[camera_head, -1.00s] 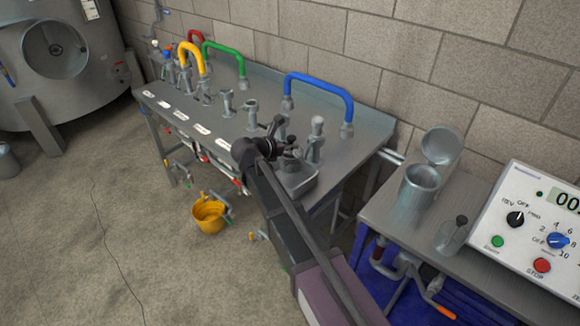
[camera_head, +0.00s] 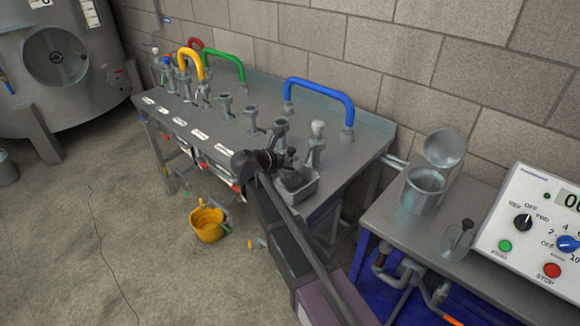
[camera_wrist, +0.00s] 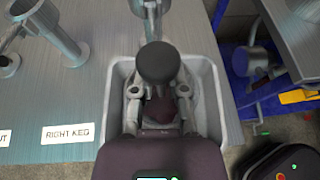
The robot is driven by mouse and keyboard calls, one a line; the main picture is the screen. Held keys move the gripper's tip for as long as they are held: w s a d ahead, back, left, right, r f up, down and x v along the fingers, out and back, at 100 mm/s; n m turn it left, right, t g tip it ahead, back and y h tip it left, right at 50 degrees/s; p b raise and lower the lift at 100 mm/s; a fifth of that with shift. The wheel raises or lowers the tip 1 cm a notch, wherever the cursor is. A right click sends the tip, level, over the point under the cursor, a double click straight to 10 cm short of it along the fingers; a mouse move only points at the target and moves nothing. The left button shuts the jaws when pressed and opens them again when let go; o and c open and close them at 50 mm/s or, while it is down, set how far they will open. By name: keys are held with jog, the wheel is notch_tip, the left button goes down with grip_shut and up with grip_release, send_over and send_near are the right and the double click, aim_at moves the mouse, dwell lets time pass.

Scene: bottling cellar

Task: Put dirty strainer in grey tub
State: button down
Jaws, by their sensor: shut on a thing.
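The grey tub (camera_head: 312,187) stands at the right front of the steel bench. It also shows in the wrist view, where its pale rim (camera_wrist: 216,112) surrounds my gripper's tips. My gripper (camera_head: 282,162) is over the tub, pointing down. In the wrist view my gripper (camera_wrist: 158,96) is shut on the dirty strainer (camera_wrist: 158,62), whose dark round top stands between the fingers. The lower part of the strainer is inside the tub's outline. My fingers hide much of it, and I cannot tell if it touches the tub floor.
Upright metal fittings (camera_head: 316,150) stand just behind the tub. A blue hose (camera_head: 320,84) arches behind them. A "RIGHT KEG" label (camera_wrist: 68,134) lies left of the tub. A side table with a metal pot (camera_head: 424,190) and a control box (camera_head: 535,235) is at right.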

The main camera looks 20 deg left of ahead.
aim_at(291, 165)
jog(key=shift+f+b, duration=1.2)
jog(key=shift+f, duration=0.25)
jog(key=shift+f, duration=0.1)
jog(key=c, duration=0.7)
grip_release()
jog(key=shift+o, duration=0.2)
jog(key=shift+r, duration=0.2)
jog(key=p+v, duration=0.4)
jog(key=v, duration=0.8)
jog(key=shift+p, duration=0.3)
